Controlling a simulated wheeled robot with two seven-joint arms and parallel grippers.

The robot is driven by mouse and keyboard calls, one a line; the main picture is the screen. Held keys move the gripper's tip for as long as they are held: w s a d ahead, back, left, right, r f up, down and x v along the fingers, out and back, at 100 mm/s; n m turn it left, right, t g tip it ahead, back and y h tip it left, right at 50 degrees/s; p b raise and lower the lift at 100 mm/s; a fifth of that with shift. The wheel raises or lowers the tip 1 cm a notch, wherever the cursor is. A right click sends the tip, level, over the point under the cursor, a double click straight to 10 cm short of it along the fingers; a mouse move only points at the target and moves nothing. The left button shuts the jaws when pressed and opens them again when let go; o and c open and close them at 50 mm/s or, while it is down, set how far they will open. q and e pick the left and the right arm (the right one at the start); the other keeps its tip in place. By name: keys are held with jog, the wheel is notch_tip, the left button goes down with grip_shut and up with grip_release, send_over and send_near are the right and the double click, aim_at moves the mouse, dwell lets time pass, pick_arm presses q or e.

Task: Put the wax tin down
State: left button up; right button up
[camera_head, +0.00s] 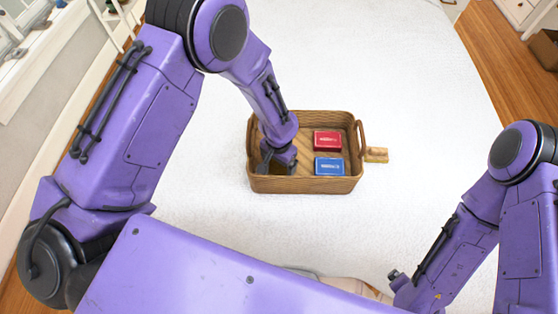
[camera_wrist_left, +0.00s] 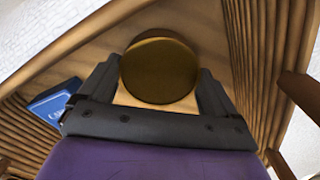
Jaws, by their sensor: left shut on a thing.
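The wax tin (camera_wrist_left: 160,72) is a round, dark gold disc in the left wrist view. It sits between the two dark fingers of my left gripper (camera_head: 270,161), which are shut on it. In the head view this gripper reaches down into the left part of a brown woven basket (camera_head: 308,184), and the tin itself is hidden there. The wrist view shows the basket's wooden floor around the tin; I cannot tell whether the tin touches it.
A red box (camera_head: 327,141) and a blue box (camera_head: 329,166) lie in the right half of the basket. The blue box (camera_wrist_left: 54,101) also shows in the wrist view. A small tan object (camera_head: 376,155) lies just outside the basket's right side. The white surface (camera_head: 430,130) around is mostly clear.

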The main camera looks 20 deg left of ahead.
pick_arm(q)
jog(key=shift+f, duration=0.15)
jog(key=o, duration=0.9)
notch_tip(320, 180, up, 12)
jog(key=b, duration=0.1)
jog(key=shift+r, duration=0.2)
